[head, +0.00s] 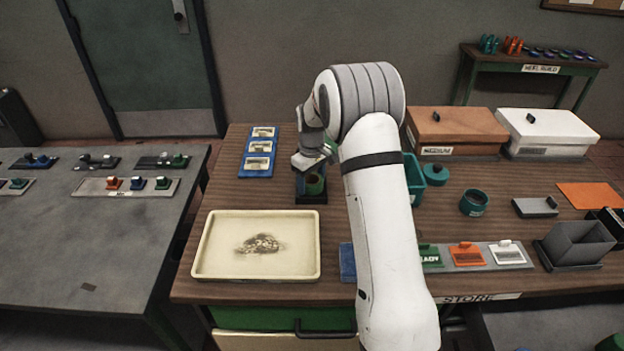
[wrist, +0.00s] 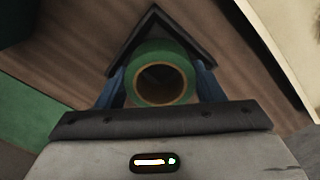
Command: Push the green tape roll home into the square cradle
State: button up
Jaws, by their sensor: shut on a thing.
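The green tape roll (wrist: 160,56) shows in the wrist view as a green ring with a tan core and a dark hole. My gripper (wrist: 160,72) is shut on it, with a blue finger on each side. The dark square cradle (wrist: 153,19) shows two walls meeting in a corner beyond the roll. In the head view the cradle (head: 311,198) stands on the wooden table, with the roll (head: 314,184) at it and my gripper (head: 311,174) just above. The near part of the cradle is hidden in the wrist view. I cannot tell how deep the roll sits.
A cream tray (head: 215,262) lies in front and left of the cradle. A blue card holder (head: 256,166) lies behind left. A teal roll or cup (head: 473,202), a grey bin (head: 577,243) and lidded boxes (head: 455,128) stand right. My arm hides some of the middle.

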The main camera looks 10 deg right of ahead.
jog(key=shift+s+f, duration=0.1)
jog(key=shift+f, duration=0.35)
dwell(1.5)
jog(key=o, duration=0.7)
jog(key=shift+b, duration=0.3)
jog(key=shift+c, duration=0.2)
jog(key=shift+o, duration=0.3)
jog(key=shift+r+p, duration=0.35)
jog(key=shift+o, duration=1.3)
jog(key=shift+r+p, duration=0.3)
jog(key=shift+r, duration=0.4)
jog(key=shift+r+p, duration=1.3)
jog(key=shift+r, duration=1.25)
